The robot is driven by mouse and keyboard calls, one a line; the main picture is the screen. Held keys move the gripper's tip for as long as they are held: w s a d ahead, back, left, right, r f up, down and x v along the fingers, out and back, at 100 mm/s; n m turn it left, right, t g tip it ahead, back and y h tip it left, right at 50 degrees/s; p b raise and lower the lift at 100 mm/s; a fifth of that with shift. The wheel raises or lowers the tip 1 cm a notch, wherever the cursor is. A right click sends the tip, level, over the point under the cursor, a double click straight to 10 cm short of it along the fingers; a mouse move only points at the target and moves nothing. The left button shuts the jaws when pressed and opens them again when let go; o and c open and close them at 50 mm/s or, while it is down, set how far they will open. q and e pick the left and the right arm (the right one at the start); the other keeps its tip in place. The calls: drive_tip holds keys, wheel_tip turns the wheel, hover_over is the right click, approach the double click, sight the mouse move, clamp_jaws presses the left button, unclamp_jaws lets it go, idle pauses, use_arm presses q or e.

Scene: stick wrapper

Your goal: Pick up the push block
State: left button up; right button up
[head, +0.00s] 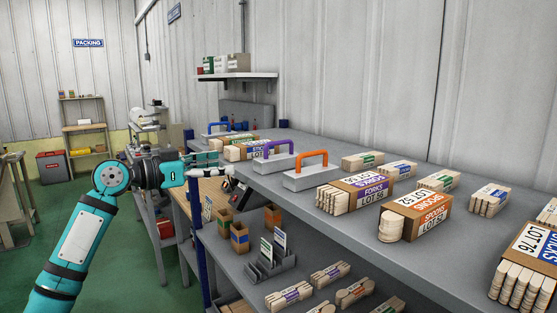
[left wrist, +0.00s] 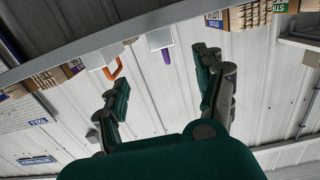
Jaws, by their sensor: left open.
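Grey blocks with arched handles stand on the upper shelf (head: 345,228). One has an orange handle (head: 311,182), one a purple handle (head: 263,164), and one farther back a blue handle (head: 216,136). I cannot tell which is the push block. My left gripper (head: 213,172) is open and empty at the shelf's front edge, left of the purple-handled block and apart from it. In the left wrist view the open fingers (left wrist: 163,88) point toward the shelf edge. The orange handle (left wrist: 117,68) and purple handle (left wrist: 166,56) show beyond them. My right gripper is out of view.
Bundles of forks (head: 355,194), spoons (head: 415,217) and sticks (head: 530,265) crowd the right of the shelf. A lower shelf (head: 240,272) holds small boxes and a card holder (head: 268,262). The corrugated wall (head: 370,70) closes the back. Green floor is open at left.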

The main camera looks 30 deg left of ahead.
sight(264, 158)
use_arm(q)
drive_tip(key=p+x, duration=0.5)
drive_tip(key=x, duration=0.5)
drive_tip(key=shift+w+a+r, duration=0.1)
drive_tip(key=shift+w+p, duration=0.2)
drive_tip(key=shift+p, duration=0.1)
drive_tip(key=p+x, duration=0.4)
drive_tip(key=shift+w, duration=0.4)
drive_tip(key=shift+w+f, duration=0.25)
drive_tip(key=shift+w, duration=0.1)
drive_tip(key=shift+s, duration=0.1)
drive_tip(key=shift+c, duration=0.2)
